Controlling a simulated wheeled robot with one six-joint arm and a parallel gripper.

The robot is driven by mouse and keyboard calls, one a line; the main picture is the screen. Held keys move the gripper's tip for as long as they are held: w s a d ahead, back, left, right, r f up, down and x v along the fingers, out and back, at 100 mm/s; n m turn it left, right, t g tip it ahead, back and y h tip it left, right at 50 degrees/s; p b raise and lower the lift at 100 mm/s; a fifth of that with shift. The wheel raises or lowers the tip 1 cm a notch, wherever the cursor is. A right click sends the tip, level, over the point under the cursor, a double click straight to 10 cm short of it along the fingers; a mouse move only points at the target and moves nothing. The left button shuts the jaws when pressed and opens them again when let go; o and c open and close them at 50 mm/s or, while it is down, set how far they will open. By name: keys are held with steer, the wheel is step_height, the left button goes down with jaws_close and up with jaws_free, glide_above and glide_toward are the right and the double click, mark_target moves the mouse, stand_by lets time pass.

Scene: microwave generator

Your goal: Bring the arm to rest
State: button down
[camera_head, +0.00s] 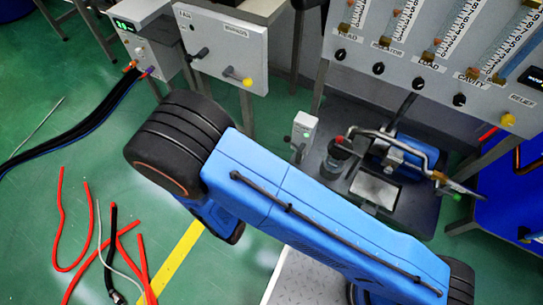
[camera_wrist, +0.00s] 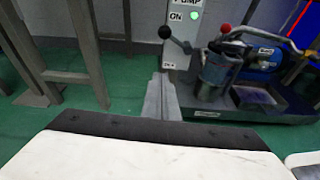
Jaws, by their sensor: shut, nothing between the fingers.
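My blue arm (camera_head: 310,215) with black joints crosses the head view from upper left to lower right. My gripper does not show in the head view. In the wrist view, my gripper (camera_wrist: 161,82) shows as narrow grey fingers close together beyond the white and black wrist housing, with nothing held. The fingers point towards the pump switch box (camera_wrist: 182,30), which has a lit green button and a black-knobbed lever. A gap to the box cannot be judged.
A pump unit (camera_head: 385,165) stands on a dark base beside the switch box. Grey panels with knobs and gauges (camera_head: 430,55) line the back. Red hoses (camera_head: 65,225) lie on the green floor at left, near black cables (camera_head: 75,125). Metal legs (camera_wrist: 85,45) stand left in the wrist view.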

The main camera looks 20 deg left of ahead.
steer(key=w+d+r+m+g+h, duration=0.4)
steer(key=w+d+r+m+h, duration=0.4)
steer(key=w+d+r, duration=0.55)
steer(key=w+d+r+m+g, duration=0.2)
steer(key=d+r+m+g, duration=0.4)
steer(key=d+r+m, duration=0.5)
steer(key=s+d+r+m+g+y, duration=0.25)
steer(key=d+r, duration=0.25)
steer(key=d, duration=0.4)
steer(key=s+d+r+m+g+y, duration=0.1)
steer(key=s+d+r+m, duration=0.15)
steer(key=d+r, duration=0.4)
steer(key=s+d+r+m+t+y, duration=0.3)
steer(key=s+d+r+m+y, duration=0.2)
steer(key=s+d+m, duration=0.5)
steer(key=shift+v, duration=1.55)
steer(key=shift+s+y, duration=0.2)
steer(key=shift+y, duration=0.05)
